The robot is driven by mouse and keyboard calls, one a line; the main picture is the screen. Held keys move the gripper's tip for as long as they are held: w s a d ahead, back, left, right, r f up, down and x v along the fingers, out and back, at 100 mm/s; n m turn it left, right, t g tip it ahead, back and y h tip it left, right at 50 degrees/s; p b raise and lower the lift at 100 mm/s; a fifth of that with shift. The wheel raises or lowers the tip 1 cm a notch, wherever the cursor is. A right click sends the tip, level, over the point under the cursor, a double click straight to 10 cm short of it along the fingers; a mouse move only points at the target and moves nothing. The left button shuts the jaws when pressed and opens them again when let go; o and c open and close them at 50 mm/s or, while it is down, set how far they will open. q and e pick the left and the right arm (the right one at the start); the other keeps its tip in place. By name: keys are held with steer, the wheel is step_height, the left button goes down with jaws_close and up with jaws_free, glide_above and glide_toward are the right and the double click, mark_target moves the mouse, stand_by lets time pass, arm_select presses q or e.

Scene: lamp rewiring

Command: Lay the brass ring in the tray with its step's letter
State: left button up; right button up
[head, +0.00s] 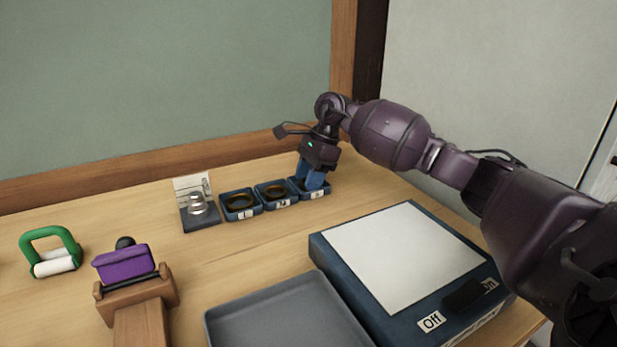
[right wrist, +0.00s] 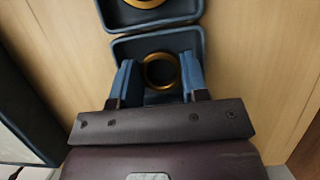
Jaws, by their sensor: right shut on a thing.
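Three small dark blue trays stand in a row at the back of the bench, each with a white letter label: the left tray (head: 227,215), the middle tray (head: 261,204) and the right tray (head: 321,194). The letters are too small to read surely. My right gripper (head: 312,186) is down in the right tray, its blue fingers shut on the brass ring. The right wrist view shows this ring (right wrist: 147,72) lying flat between the fingers, within the tray's walls (right wrist: 116,50). Another brass ring (right wrist: 145,3) lies in the neighbouring tray. The left and middle trays each hold a ring.
A small stand with a silver part (head: 198,205) and a card is left of the trays. A large blue box with a white top (head: 400,255) and a grey tray (head: 285,315) fill the front. A green-handled roller (head: 52,252) and a purple block (head: 125,264) are left.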

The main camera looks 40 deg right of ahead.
steer(key=shift+s+f, duration=0.15)
steer(key=shift+f, duration=0.65)
steer(key=o, duration=0.5)
steer(key=shift+f, duration=0.1)
steer(key=shift+o, duration=1)
steer(key=shift+a+f, duration=0.1)
steer(key=shift+f, duration=0.15)
steer(key=shift+b, duration=0.3)
steer(key=shift+r, duration=0.4)
steer(key=w+p+v, duration=0.1)
steer(key=p+v, duration=0.1)
steer(key=v, duration=1.1)
steer(key=shift+s+r, duration=0.25)
steer(key=shift+s, duration=0.1)
steer(key=shift+a, duration=0.15)
